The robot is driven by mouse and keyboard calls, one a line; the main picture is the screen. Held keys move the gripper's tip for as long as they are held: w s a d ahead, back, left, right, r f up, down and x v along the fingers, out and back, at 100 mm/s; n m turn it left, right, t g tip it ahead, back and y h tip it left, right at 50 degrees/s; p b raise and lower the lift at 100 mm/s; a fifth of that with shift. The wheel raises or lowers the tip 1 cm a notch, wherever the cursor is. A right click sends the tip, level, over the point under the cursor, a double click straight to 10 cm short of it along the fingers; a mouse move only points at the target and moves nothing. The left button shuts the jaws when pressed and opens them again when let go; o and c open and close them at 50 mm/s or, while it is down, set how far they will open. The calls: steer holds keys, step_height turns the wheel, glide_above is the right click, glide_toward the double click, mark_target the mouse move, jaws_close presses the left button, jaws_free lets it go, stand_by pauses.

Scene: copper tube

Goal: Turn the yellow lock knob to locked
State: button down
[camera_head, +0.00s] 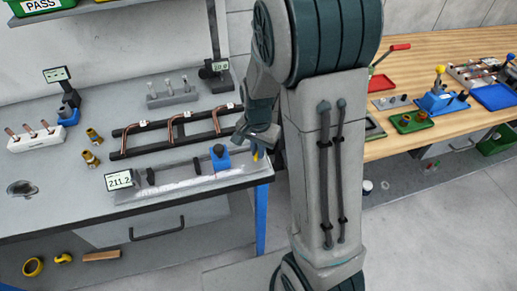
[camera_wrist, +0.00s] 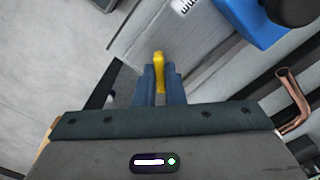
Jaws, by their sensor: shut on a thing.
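The yellow lock knob (camera_wrist: 159,66) shows in the wrist view as an upright yellow tab between my two blue fingertips. My gripper (camera_wrist: 158,84) is shut on it. In the head view my gripper (camera_head: 256,150) is at the right end of the long measuring fixture (camera_head: 165,185), and only a little yellow shows there. A blue block (camera_head: 220,157) with a dark knob sits on the fixture just left of my gripper. A display on the fixture's left end (camera_head: 119,180) reads about 211.2. The far side of the knob and any lock marking are hidden.
A black rack (camera_head: 122,153) with bent copper tubes stands close behind the fixture. A copper tube end (camera_wrist: 292,95) shows at the right in the wrist view. Brass fittings (camera_head: 91,158) lie to the left. Grey floor lies beyond the bench's right edge.

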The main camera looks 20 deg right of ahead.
steer(key=m+p, duration=0.1)
steer(key=m, duration=0.3)
steer(key=shift+r+m, duration=0.1)
steer(key=shift+m, duration=0.2)
steer(key=m+p, duration=0.2)
steer(key=m, duration=0.2)
steer(key=shift+m, duration=0.3)
steer(key=c, duration=1.5)
jaws_free()
step_height(320, 180, up, 14)
steer(key=shift+f, duration=0.15)
